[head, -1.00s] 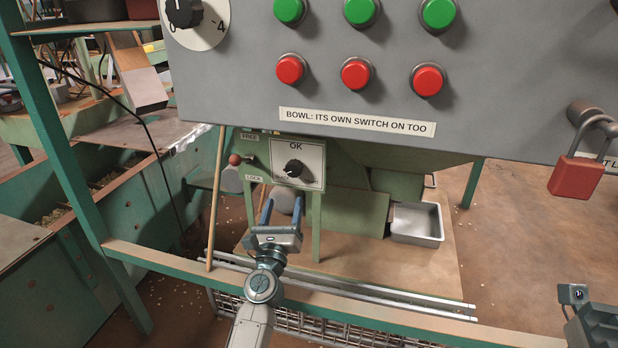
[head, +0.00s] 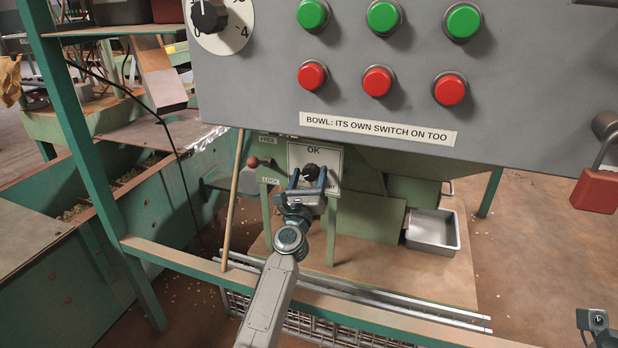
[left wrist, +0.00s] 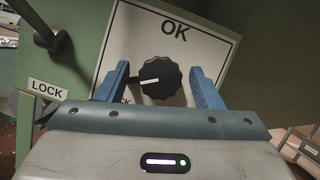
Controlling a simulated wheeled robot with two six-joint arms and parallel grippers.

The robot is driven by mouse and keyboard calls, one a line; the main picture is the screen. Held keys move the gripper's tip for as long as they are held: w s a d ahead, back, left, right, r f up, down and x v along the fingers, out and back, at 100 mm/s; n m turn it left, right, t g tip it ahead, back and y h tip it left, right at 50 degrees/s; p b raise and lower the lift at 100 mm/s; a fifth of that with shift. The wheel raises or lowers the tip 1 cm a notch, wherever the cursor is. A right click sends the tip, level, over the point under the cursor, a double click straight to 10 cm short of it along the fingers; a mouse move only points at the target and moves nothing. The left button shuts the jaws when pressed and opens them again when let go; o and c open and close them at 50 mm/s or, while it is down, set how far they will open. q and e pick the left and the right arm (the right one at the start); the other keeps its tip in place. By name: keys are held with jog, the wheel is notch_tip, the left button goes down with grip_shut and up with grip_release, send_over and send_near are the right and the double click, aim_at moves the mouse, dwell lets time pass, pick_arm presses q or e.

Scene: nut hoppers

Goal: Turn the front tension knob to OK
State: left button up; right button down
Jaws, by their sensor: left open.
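The front tension knob (head: 311,172) is black and round, on a white plate (head: 333,157) marked OK at the top. In the left wrist view the knob (left wrist: 164,80) has a white pointer aimed left and slightly down, away from OK. My left gripper (head: 308,178) is open, its blue fingers on either side of the knob; in the left wrist view the gripper (left wrist: 160,82) shows a gap on each side. A label at the plate's lower left is mostly hidden, showing only its last letters. My right gripper's fingers are not visible.
The grey button panel (head: 250,95) overhangs above my left gripper. A red-tipped lever (head: 253,162) with a LOCK label (left wrist: 47,89) is left of the plate. A green rail (head: 380,308) crosses below my arm, and a wooden stick (head: 232,205) leans on it. A metal tray (head: 433,231) stands right.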

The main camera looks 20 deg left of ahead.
pick_arm(q)
jog(key=c, duration=1)
jog(key=shift+o, duration=0.2)
